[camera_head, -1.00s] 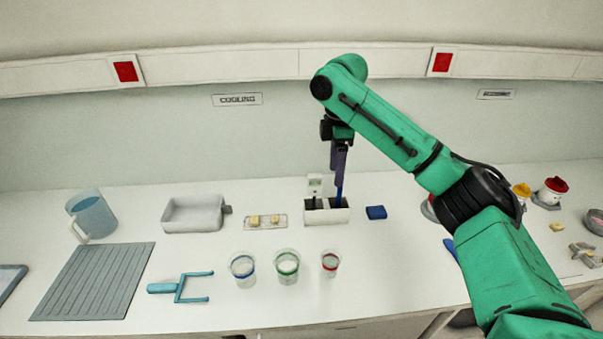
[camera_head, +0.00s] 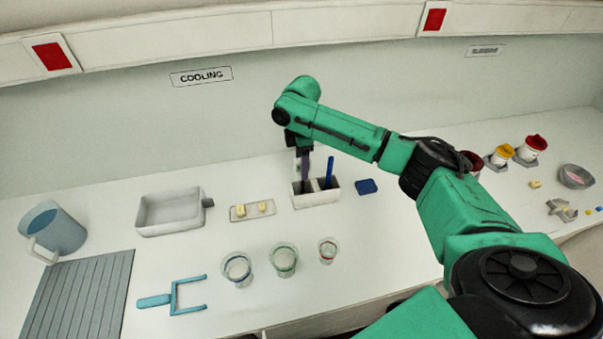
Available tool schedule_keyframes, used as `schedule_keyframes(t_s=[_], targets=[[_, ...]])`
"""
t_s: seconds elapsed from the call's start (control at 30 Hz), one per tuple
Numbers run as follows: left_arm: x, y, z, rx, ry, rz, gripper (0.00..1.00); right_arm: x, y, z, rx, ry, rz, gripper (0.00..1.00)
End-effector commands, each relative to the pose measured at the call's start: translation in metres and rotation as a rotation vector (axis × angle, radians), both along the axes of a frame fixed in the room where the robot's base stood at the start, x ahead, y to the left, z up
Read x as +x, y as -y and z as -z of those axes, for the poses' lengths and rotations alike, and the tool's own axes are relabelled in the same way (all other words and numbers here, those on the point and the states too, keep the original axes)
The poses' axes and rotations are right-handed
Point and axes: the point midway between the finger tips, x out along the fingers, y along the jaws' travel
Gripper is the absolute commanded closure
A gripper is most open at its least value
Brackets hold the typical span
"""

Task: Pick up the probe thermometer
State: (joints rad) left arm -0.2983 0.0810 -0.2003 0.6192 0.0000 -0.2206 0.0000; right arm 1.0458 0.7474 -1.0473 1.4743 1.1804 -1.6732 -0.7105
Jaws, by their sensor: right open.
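The white two-slot holder (camera_head: 318,198) stands at the back of the counter. My right gripper (camera_head: 304,176) points down over its left slot, with its jaws open. The probe thermometer, a white body with a small display in the earlier frame, cannot be made out now; my gripper covers the place above the left slot. I cannot tell whether the jaws are around it. A blue stick (camera_head: 329,171) stands upright in the right slot, beside my gripper. My left gripper is not in view.
A blue block (camera_head: 366,187) lies right of the holder. A small tray with yellowish pieces (camera_head: 252,211) and a grey-white basin (camera_head: 170,213) stand left.

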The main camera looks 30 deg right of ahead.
Motion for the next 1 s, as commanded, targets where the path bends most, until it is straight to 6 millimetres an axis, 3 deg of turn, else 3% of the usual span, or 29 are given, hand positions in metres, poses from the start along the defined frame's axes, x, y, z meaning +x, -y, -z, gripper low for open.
schedule_keyframes(t_s=[0.03, 0.1, 0.33, 0.5, 0.83, 1.0], targets=[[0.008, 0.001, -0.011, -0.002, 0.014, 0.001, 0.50, -0.001, 0.000, 0.004, 0.000, -0.003, 0.001, 0.40], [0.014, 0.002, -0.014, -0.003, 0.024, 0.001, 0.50, 0.000, 0.000, 0.015, 0.000, -0.002, 0.001, 0.40], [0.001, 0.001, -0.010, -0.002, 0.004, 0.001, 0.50, 0.000, 0.000, 0.022, 0.000, 0.001, 0.000, 0.40], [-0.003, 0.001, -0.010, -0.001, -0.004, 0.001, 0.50, 0.000, 0.000, 0.021, 0.000, 0.001, 0.000, 1.00], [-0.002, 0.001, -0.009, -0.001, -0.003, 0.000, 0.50, 0.000, 0.000, 0.020, 0.001, 0.001, 0.000, 1.00], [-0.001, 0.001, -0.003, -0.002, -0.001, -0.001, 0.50, 0.001, 0.000, 0.007, 0.001, 0.002, 0.001, 1.00]])
